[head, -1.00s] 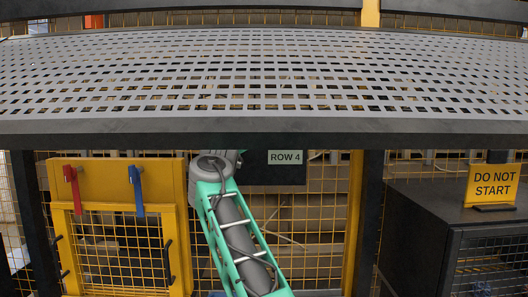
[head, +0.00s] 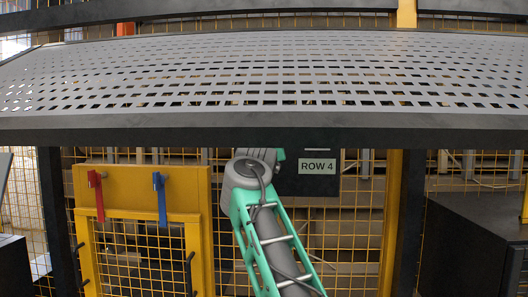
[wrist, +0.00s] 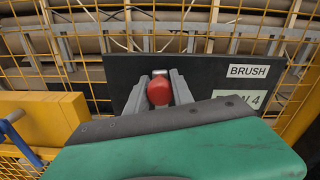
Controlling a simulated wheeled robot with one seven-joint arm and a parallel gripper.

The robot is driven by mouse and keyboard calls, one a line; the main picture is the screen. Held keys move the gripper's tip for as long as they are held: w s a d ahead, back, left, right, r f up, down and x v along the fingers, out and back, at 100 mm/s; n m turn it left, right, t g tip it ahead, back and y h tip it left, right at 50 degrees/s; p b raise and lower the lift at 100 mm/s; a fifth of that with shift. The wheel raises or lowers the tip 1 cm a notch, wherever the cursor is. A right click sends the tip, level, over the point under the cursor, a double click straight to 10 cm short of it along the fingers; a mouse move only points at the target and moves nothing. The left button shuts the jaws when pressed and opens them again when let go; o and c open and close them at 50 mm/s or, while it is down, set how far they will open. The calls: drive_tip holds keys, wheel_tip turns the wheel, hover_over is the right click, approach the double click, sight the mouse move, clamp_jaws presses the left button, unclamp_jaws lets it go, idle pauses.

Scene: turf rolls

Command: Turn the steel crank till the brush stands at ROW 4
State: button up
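A red knob (wrist: 159,92) shows in the wrist view, with a short pale metal part (wrist: 160,73) just behind it that looks like part of the crank. My gripper (wrist: 160,84) has one grey finger on each side of the knob. The knob nearly fills the gap; I cannot tell whether the fingers press on it. The dark panel (wrist: 210,75) behind carries a BRUSH label (wrist: 248,71) and a partly hidden sign ending in 4 (wrist: 235,103). The head view shows the ROW 4 sign (head: 317,167). The crank and my gripper are hidden there, and I cannot make out the brush.
A perforated grey deck (head: 270,119) spans the head view above my arm. A yellow gate (head: 125,190) with a red handle (head: 96,195) and a blue handle (head: 160,197) stands left. A dark cabinet (head: 475,250) stands right. Yellow mesh is behind.

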drive_tip(key=o, duration=0.5)
drive_tip(key=shift+f, duration=0.1)
drive_tip(key=shift+c, duration=0.2)
drive_tip(key=s+b, duration=0.3)
drive_tip(key=s, duration=0.4)
drive_tip(key=shift+s+a, duration=0.35)
drive_tip(key=shift+a, duration=0.1)
drive_tip(key=shift+w, duration=0.1)
